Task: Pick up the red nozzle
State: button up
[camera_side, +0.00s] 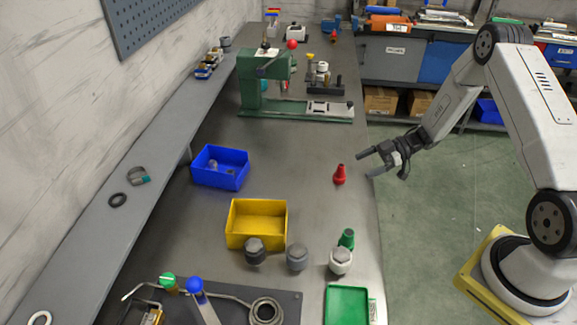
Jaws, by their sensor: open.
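The red nozzle (339,175) stands upright on the grey workbench, near the bench's right edge. My gripper (368,164) is just to the right of it and a little above, reaching in from the right. Its fingers are apart and point left toward the nozzle, with nothing between them. I cannot tell exactly how far the fingertips are from the nozzle.
A blue bin (220,168) and a yellow bin (256,224) stand to the left. A green nozzle (347,239), several grey and white capped parts and a green tray (347,306) are at the front. A green machine (296,110) stands behind. The bench around the red nozzle is clear.

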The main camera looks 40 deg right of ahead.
aim_at(345, 174)
jog(key=shift+x, duration=3.7)
jog(key=shift+d, duration=0.1)
grip_shut()
jog(key=shift+r, duration=0.1)
jog(key=shift+r, duration=0.7)
jog(key=s+a+r, duration=0.1)
jog(key=s+r, duration=1)
jog(key=s, duration=0.3)
jog(key=shift+a+r, duration=0.2)
jog(key=shift+a, duration=0.15)
jog(key=shift+w, duration=0.2)
